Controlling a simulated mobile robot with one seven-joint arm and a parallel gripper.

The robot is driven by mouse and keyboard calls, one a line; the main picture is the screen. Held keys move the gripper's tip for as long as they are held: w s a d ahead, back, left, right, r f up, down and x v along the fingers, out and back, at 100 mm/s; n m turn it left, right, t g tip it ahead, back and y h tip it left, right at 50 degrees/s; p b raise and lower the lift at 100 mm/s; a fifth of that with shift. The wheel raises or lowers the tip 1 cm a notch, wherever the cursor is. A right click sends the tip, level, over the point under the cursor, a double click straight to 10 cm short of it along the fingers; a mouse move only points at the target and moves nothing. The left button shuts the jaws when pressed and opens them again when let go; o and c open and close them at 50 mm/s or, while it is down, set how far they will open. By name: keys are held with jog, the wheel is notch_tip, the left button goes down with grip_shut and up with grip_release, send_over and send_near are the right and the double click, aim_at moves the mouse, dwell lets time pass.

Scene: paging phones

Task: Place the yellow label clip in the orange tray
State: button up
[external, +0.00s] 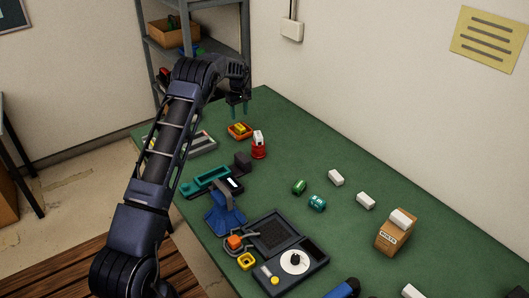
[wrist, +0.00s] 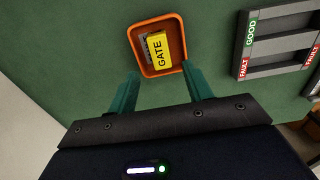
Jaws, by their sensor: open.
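The yellow label clip (wrist: 158,50), marked "GATE", lies inside the orange tray (wrist: 136,31) in the wrist view. A grey-white piece shows beside the clip in the tray, partly hidden by it. In the external view the orange tray (external: 233,136) sits near the far end of the green table with the yellow clip (external: 239,128) in it. My gripper (wrist: 159,85) is open and empty, its teal fingers apart just short of the tray. In the external view my gripper (external: 238,112) is above the tray.
A grey rack marked "GOOD" and "FAULT" (wrist: 244,68) lies right of the tray in the wrist view. A red container (external: 258,151) with a white item stands close to the tray. A teal tray (external: 207,178) and a dark box (external: 242,162) are nearer. Shelves stand behind the table.

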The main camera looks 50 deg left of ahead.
jog(key=shift+r, duration=1.7)
jog(key=shift+d+r, duration=0.1)
jog(key=d+r+m+t, duration=0.1)
jog(key=d+r+m, duration=0.2)
jog(key=d+r, duration=1.3)
jog(key=s+d+r+m, duration=0.2)
jog(key=s+d+r, duration=0.15)
jog(key=d, duration=0.35)
jog(key=s+d+r+m+t, duration=0.1)
jog(key=s+d+r, duration=0.2)
jog(key=d+r, duration=0.25)
jog(key=s+d+r+m, duration=0.2)
jog(key=s+d+r, duration=0.15)
jog(key=d, duration=0.35)
jog(key=s+d+r+m+t, duration=0.1)
jog(key=s+d+r+m, duration=0.1)
jog(key=s+d, duration=0.6)
jog(key=s+d+r+m, duration=0.2)
jog(key=s+d+r, duration=0.1)
jog(key=s+d, duration=0.5)
jog(key=s+d+f+m, duration=0.3)
jog(key=s+d, duration=0.2)
jog(key=s, duration=0.5)
jog(key=s+d+f+m+t, duration=0.1)
jog(key=s+d+f+m, duration=0.2)
jog(key=s, duration=0.7)
jog(key=shift+s+d+f+t, duration=0.25)
jog(key=shift+d+f, duration=0.55)
jog(key=shift+d, duration=0.4)
